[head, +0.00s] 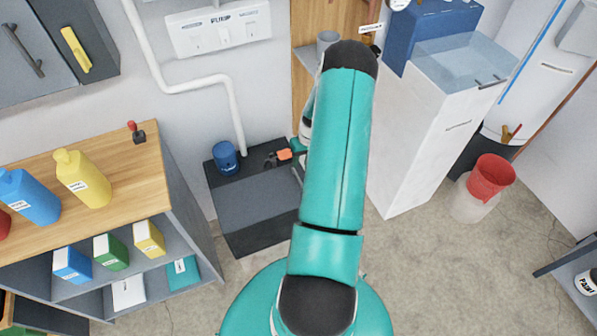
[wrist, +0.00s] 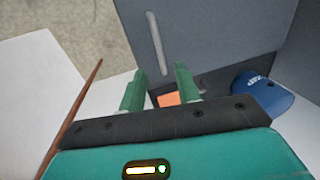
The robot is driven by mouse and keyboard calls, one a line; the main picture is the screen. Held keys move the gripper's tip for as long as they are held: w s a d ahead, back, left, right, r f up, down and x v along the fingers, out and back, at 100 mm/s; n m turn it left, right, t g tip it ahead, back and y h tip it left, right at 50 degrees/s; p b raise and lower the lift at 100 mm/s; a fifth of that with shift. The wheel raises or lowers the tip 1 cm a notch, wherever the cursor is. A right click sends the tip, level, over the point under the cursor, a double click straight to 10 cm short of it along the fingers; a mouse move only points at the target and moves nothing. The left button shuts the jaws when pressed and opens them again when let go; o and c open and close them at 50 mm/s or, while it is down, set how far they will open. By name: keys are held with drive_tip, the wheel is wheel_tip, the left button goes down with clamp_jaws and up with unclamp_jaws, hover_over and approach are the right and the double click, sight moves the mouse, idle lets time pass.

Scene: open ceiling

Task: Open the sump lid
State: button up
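The sump is a dark grey box (head: 236,241) on the floor against the wall, partly hidden by my arm. Its grey lid (head: 258,203) looks shut and also fills the upper middle of the wrist view (wrist: 205,30). A pale bar handle (wrist: 157,45) lies on the lid; part of it shows beside my arm in the head view (head: 298,175). My gripper (wrist: 160,86) is open and empty, its two green fingers apart, with the handle beyond the fingertips. An orange piece (wrist: 168,99) shows between the fingers; contact cannot be told. In the head view, my arm mostly hides my gripper.
A blue canister (head: 226,158) stands at the sump's back left. A shelf unit (head: 125,185) with bottles and boxes is at left, a white tank (head: 415,135) at right. The floor in front is clear.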

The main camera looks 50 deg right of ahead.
sight(297, 175)
drive_tip(key=f, duration=0.4)
drive_tip(key=a+f, duration=0.1)
drive_tip(key=f, duration=0.1)
drive_tip(key=shift+w+f, duration=0.15)
drive_tip(key=shift+w, duration=0.15)
clamp_jaws()
